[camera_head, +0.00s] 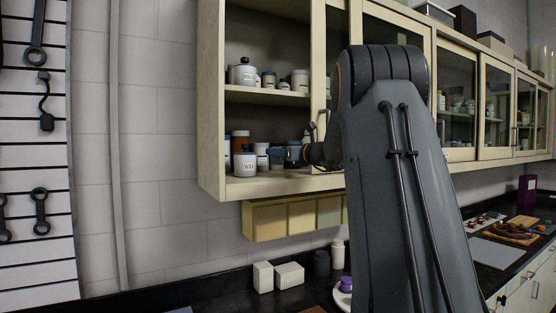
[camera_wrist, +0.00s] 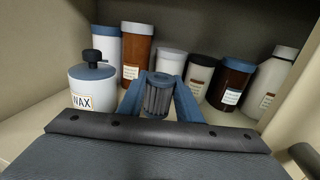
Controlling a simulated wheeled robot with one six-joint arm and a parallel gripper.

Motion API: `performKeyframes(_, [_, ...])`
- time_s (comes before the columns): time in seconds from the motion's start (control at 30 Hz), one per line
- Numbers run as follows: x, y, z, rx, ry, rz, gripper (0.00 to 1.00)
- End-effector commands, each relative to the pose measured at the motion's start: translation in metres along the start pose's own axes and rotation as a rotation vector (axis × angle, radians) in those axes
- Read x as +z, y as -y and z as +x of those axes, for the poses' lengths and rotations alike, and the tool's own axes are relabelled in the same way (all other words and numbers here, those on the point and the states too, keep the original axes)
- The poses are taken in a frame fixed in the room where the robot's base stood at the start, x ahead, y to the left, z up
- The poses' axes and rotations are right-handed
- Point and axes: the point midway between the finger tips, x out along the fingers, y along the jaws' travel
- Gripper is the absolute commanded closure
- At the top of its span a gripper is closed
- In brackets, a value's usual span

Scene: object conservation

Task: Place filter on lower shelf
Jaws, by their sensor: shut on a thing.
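The filter (camera_wrist: 158,94) is a grey ribbed cylinder with a blue-grey rim. My gripper (camera_wrist: 158,100) is shut on it, with one blue finger on each side in the wrist view. The lower shelf (camera_head: 280,184) is the cream bottom board of the open wall cabinet; it also shows in the wrist view (camera_wrist: 38,125). In the head view my gripper (camera_head: 294,152) is inside this lower compartment, to the right of the jars, partly hidden by my arm. Whether the filter's base touches the shelf is hidden by my gripper.
A white WAX jar (camera_wrist: 93,88) stands left of the filter. A brown bottle (camera_wrist: 137,58), a white-capped jar (camera_wrist: 171,62), another brown bottle (camera_wrist: 233,82) and a white bottle (camera_wrist: 272,80) stand around and behind it. An upper shelf (camera_head: 265,96) with jars is above.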

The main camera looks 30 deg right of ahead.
Motion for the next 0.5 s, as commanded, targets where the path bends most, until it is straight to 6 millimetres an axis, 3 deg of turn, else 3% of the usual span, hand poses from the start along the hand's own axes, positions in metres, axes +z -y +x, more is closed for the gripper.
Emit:
performKeyframes(0.17, [-0.028, 0.000, -0.001, 0.000, -0.004, 0.005, 0.94])
performKeyframes(0.5, [-0.034, 0.001, 0.004, 0.000, -0.001, 0.001, 0.94])
